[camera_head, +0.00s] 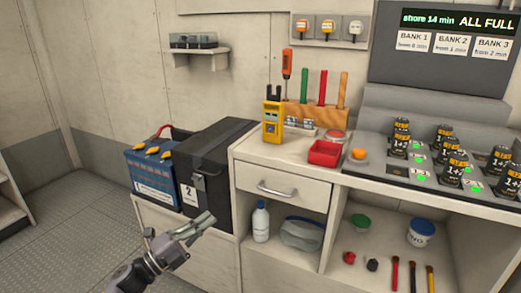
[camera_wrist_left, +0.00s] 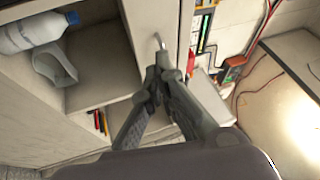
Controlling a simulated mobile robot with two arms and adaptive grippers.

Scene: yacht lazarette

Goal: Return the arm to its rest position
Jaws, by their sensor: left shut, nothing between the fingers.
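My left gripper (camera_head: 196,226) is at the lower middle of the head view, in front of the black battery box (camera_head: 215,165) and left of the cabinet. It is shut and empty. In the left wrist view the closed fingers (camera_wrist_left: 157,70) appear at the middle, with the metal drawer handle (camera_wrist_left: 159,42) just beyond them. I cannot tell from that view whether they touch. In the head view the gripper is clearly apart from the drawer handle (camera_head: 276,188). My right gripper is not in view.
A blue battery (camera_head: 152,172) stands beside the black box. The counter holds a yellow meter (camera_head: 272,122), a red tray (camera_head: 325,153) and a charger with several black cells (camera_head: 400,138). The open shelf holds a white bottle (camera_head: 261,222). The floor (camera_head: 75,225) at left is clear.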

